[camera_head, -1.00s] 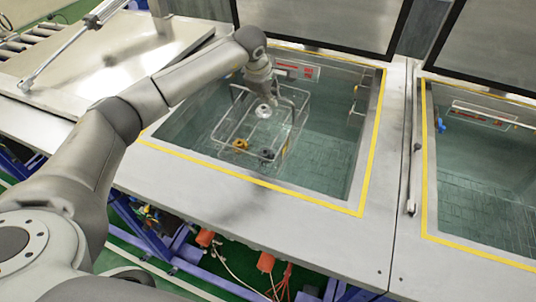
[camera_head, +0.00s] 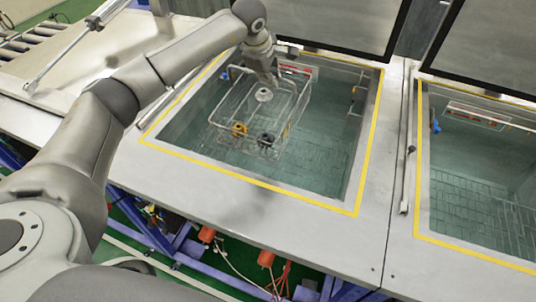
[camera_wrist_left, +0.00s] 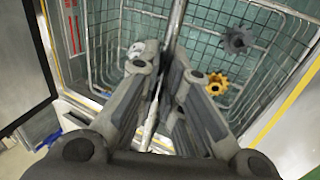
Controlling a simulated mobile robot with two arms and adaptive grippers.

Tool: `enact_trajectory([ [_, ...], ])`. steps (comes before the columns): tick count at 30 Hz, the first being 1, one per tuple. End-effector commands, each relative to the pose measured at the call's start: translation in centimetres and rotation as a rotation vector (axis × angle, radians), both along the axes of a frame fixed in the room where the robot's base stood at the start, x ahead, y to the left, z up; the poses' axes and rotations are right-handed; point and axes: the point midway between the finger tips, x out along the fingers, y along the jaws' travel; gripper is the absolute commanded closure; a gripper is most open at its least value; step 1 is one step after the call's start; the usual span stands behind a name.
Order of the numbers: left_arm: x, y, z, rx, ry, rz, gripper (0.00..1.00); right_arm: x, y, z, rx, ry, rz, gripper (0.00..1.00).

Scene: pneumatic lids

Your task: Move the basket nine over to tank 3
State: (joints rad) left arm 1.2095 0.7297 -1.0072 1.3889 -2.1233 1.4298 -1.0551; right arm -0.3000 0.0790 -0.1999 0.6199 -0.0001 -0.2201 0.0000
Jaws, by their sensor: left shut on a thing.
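The wire basket (camera_head: 291,128) hangs upright in the opening of the middle tank (camera_head: 325,160). It holds a yellow gear (camera_head: 239,129), a dark gear (camera_head: 266,140) and a pale metal part (camera_head: 264,94). My left gripper (camera_head: 270,84) points down over the basket and is shut on its handle. In the left wrist view the closed fingers (camera_wrist_left: 165,75) grip the bar (camera_wrist_left: 177,25), with the yellow gear (camera_wrist_left: 216,83) and dark gear (camera_wrist_left: 237,39) below on the right. Whether the basket's bottom is clear of the liquid I cannot tell. My right gripper is out of view.
A second open tank (camera_head: 480,195) lies to the right, empty of baskets in the part I see. A grey divider strip (camera_head: 397,180) with a thin rod separates the tanks. Raised dark lids (camera_head: 325,20) stand behind. A closed metal lid (camera_head: 110,60) lies on the left.

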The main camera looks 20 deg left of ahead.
Motion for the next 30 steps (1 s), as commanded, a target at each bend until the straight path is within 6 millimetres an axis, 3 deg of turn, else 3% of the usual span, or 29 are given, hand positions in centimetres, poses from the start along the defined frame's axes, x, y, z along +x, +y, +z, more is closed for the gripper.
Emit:
enact_trajectory([
  [1,0.2,0.0,1.2,-0.001,-0.01,0.0,1.0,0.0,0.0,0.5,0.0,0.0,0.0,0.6],
  [12,0.2,0.0,3.9,-0.001,-0.01,0.0,1.0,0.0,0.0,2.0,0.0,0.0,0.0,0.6],
  [30,0.2,0.0,4.2,-0.001,-0.01,0.0,1.0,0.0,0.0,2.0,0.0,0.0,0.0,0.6],
])
